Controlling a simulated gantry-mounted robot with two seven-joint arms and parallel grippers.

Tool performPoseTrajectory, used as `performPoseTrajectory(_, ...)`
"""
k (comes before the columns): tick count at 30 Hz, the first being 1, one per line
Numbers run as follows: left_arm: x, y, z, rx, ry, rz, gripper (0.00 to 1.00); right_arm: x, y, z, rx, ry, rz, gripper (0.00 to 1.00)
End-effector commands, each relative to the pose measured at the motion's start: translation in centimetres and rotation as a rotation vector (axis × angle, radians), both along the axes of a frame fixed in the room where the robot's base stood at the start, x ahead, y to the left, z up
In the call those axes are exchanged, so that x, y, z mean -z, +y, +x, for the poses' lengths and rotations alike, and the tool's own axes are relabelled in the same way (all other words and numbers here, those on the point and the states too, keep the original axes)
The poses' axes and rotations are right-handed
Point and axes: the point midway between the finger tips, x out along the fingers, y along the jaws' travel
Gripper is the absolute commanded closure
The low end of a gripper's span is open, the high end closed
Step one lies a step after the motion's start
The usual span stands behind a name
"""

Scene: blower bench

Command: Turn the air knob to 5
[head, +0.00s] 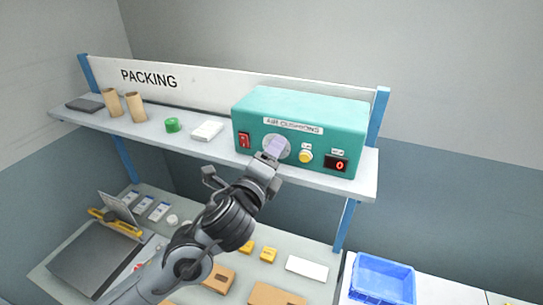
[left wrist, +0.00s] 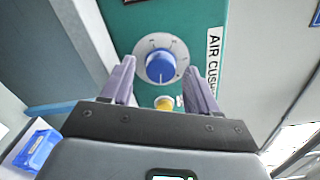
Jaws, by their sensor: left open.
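The air knob (left wrist: 160,66) is a blue round knob on a pale dial plate with a scale, on the front of the teal machine (head: 300,105). In the left wrist view it lies ahead, framed between the two fingertips; its setting is too small to read. In the head view my left gripper (head: 273,151) is in front of the dial plate (head: 286,153) and hides most of the knob. My left gripper is open, its fingers on either side of the knob in the picture; I cannot tell whether they touch it. My right gripper is not in view.
The machine carries a red switch (head: 244,140), a yellow button (head: 305,156) and a display (head: 337,164) reading 0. On the shelf (head: 222,153) stand cardboard tubes (head: 135,106) and green tape (head: 173,125). Below are small boxes and a blue bin (head: 383,279).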

Motion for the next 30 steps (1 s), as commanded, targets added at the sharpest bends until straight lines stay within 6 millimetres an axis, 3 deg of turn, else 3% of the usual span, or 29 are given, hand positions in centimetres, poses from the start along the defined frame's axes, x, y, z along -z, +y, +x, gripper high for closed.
performPoseTrajectory(8, 0.2, 0.5, -1.1, 0.0, 0.0, 0.0, 0.4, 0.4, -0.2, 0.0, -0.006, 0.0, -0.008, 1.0)
performPoseTrajectory(21, 0.2, 3.1, -7.7, 0.0, 0.0, 0.0, 0.4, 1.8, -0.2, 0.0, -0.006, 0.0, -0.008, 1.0)
performPoseTrajectory(30, 0.0, 4.0, -9.9, 0.0, 0.0, 0.0, 0.4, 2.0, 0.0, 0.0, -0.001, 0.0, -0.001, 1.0)
